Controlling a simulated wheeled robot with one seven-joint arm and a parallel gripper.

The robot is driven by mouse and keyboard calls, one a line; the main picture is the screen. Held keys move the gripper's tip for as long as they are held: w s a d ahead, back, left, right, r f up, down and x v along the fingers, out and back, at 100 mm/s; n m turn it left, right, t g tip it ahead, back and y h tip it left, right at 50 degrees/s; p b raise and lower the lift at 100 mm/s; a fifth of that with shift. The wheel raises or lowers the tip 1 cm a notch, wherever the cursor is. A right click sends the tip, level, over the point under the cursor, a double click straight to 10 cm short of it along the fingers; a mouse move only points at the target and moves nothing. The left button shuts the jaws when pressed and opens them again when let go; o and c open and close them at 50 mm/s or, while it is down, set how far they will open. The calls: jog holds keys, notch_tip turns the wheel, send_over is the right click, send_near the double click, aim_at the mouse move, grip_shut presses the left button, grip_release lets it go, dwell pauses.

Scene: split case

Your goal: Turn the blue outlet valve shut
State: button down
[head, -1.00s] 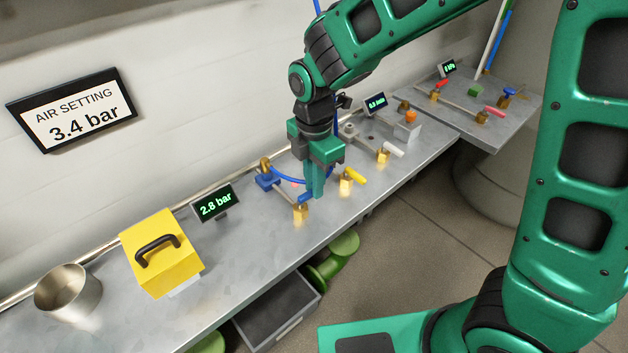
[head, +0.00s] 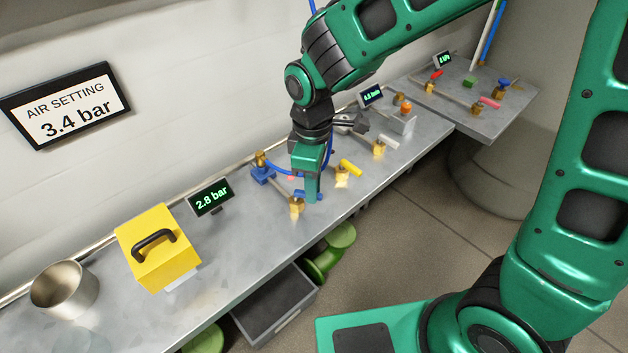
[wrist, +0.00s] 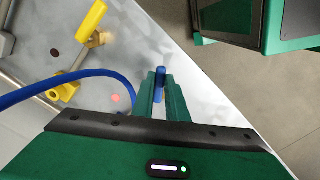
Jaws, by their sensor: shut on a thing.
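The blue outlet valve has a brass body (head: 296,207) near the front edge of the bench. Its blue handle (wrist: 160,77) shows between my gripper's fingers in the wrist view. My gripper (head: 312,198) points down just right of the brass body and is shut on the handle. In the head view the fingers hide most of the handle; a little blue shows beside the fingertips. The exact handle angle to the pipe is hard to tell.
A yellow-handled valve (head: 348,169) stands close right of my gripper, with a blue hose (wrist: 75,80) curving nearby. A display (head: 211,197) reading 2.8 bar, a yellow box (head: 158,250) and a metal cup (head: 64,290) stand to the left. A sign (head: 68,106) reads 3.4 bar.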

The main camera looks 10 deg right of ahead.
jog(key=m, duration=0.2)
jog(key=a+m, duration=0.1)
jog(key=shift+s+r+m, duration=0.1)
jog(key=shift+s+m, duration=0.15)
jog(key=shift+m, duration=0.05)
jog(key=shift+s+a+m, duration=0.15)
jog(key=shift+s+m, duration=0.05)
jog(key=shift+m, duration=0.65)
jog(key=shift+s+a+m, duration=0.15)
jog(key=shift+m, duration=0.7)
jog(key=c, duration=1.8)
grip_release()
jog(key=shift+o, duration=0.2)
jog(key=shift+s, duration=0.1)
